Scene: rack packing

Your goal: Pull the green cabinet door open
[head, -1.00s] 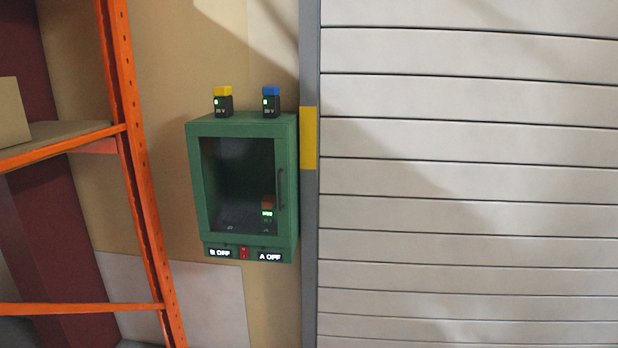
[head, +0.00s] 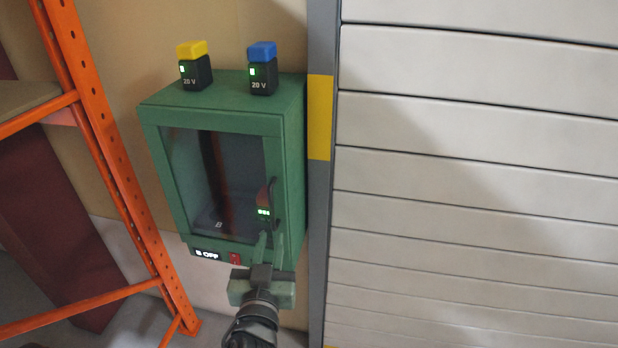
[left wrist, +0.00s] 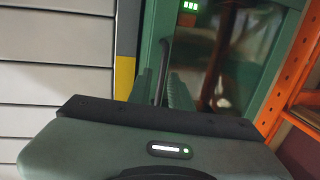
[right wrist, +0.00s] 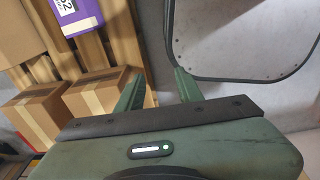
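The green cabinet (head: 291,140) hangs on the wall with its glass-fronted door (head: 155,175) closed. A dark vertical handle (head: 273,192) is on the door's right side; it also shows in the left wrist view (left wrist: 161,70). My left gripper (head: 268,240) is at the lower end of the handle, fingers pointing at the door. In the left wrist view its fingers (left wrist: 158,88) stand apart, one on each side of the handle; contact is not clear. My right gripper (right wrist: 158,85) is open and empty, away from the cabinet.
A yellow-topped battery (head: 195,68) and a blue-topped battery (head: 263,72) stand on the cabinet. Another battery (head: 264,210) shows behind the glass. An orange rack (head: 110,150) is left; a slatted shutter (head: 480,150) is right. Boxes (right wrist: 100,95) are near my right gripper.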

